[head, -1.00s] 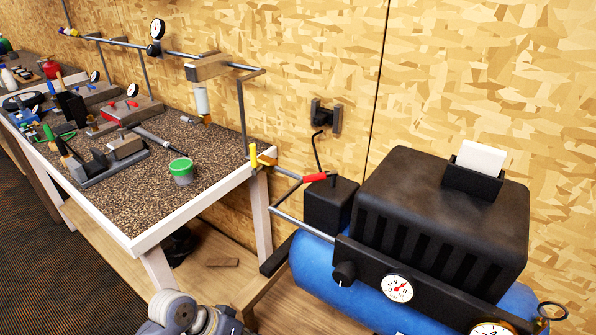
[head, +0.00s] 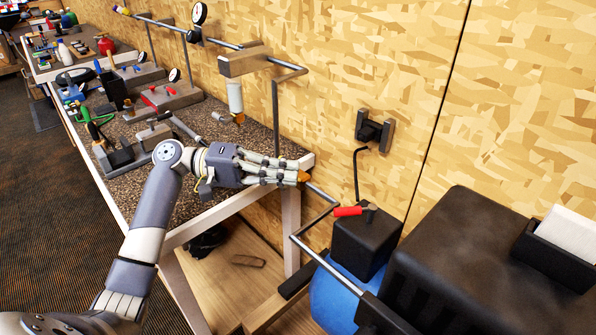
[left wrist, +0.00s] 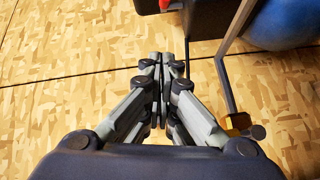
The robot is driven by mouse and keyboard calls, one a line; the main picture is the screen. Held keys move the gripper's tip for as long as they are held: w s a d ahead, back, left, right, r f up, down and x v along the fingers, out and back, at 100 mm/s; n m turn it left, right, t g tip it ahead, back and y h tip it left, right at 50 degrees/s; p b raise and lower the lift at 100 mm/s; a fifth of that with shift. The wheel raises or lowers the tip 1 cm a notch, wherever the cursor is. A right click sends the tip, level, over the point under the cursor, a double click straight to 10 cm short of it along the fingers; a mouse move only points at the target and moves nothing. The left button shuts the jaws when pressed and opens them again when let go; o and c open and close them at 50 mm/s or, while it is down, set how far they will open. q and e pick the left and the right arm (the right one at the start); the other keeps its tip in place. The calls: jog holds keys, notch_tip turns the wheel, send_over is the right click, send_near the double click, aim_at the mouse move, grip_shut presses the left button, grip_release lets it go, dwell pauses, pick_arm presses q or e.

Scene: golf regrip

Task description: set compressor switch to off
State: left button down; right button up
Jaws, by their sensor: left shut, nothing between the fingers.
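The compressor's black box (head: 366,240) stands on the blue tank (head: 335,302) in the head view. A red lever (head: 350,211) lies on top of it, pointing left; it appears to be the switch, but I cannot read its setting. My left gripper (head: 299,177) is shut and empty, left of the red lever and apart from it, above the bench's right corner. In the left wrist view the shut fingertips (left wrist: 160,60) point toward the black box (left wrist: 207,18), with a bit of red lever (left wrist: 165,4) at the top edge. My right gripper is out of view.
A wall outlet (head: 374,131) with a black cable is above the box. The bench (head: 185,238) holds several tools.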

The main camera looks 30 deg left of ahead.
pick_arm(q)
jog(key=d+f+p, duration=0.1)
jog(key=d+p, duration=0.2)
jog(key=d, duration=0.6)
jog(key=shift+s+d+f, duration=0.2)
jog(key=shift+d, duration=0.15)
